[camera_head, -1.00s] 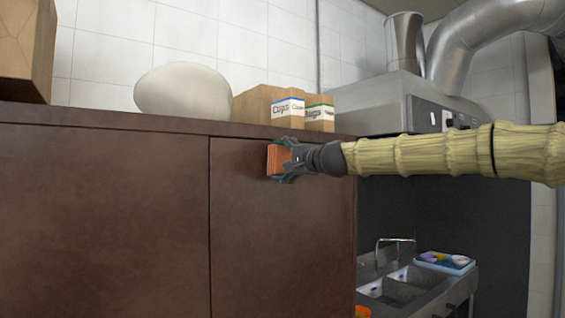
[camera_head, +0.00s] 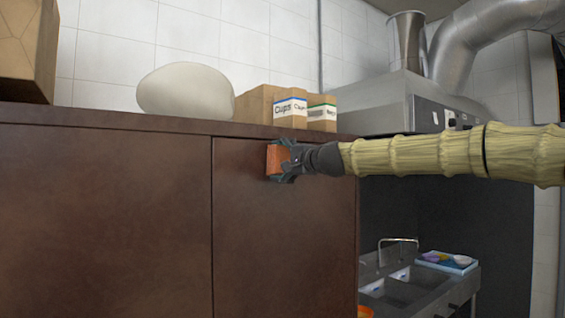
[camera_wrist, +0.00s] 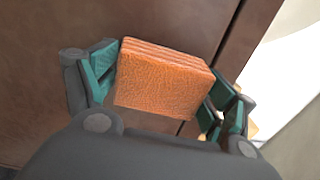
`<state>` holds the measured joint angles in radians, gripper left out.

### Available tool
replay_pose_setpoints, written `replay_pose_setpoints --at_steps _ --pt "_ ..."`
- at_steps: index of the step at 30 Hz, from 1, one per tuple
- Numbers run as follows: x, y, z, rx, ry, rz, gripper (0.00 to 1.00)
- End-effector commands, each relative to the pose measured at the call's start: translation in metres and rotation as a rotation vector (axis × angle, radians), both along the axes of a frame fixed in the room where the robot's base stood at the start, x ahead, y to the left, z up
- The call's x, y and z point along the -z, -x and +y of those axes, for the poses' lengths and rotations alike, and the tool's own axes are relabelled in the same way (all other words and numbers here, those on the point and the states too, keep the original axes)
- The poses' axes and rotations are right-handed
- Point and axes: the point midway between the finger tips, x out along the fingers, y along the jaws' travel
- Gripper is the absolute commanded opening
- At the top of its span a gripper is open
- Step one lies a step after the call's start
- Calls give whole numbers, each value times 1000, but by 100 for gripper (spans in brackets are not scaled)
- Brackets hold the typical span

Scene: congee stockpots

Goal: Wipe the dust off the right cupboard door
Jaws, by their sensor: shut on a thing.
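The right cupboard door (camera_head: 285,245) is dark brown, with a vertical seam on its left side; faint paler patches show on it, but I cannot tell clearly which are dust. My gripper (camera_head: 279,160) is at the upper part of this door. It is shut on an orange sponge-like block (camera_head: 273,159). In the wrist view the block (camera_wrist: 160,82) sits between the two teal-padded fingers (camera_wrist: 160,90), its far side toward the brown door surface (camera_wrist: 50,35). I cannot tell whether the block touches the door.
The left cupboard door (camera_head: 100,220) is beside it. On the cupboard top stand a pale rounded object (camera_head: 186,90), boxes of cups (camera_head: 290,107) and a large carton (camera_head: 27,50). A metal hood (camera_head: 385,102) and a sink (camera_head: 400,285) with a blue tray (camera_head: 447,262) lie to the right.

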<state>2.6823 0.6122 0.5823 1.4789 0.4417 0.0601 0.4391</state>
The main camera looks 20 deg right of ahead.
Motion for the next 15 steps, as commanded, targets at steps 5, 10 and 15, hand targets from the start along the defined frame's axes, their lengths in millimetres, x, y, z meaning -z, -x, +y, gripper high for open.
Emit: replay_pose_setpoints --at_steps 5,10,15 --pt "0 -3 1 0 0 0 65" --pt "0 -5 2 0 0 0 65" --pt "0 -5 -1 0 0 0 65"
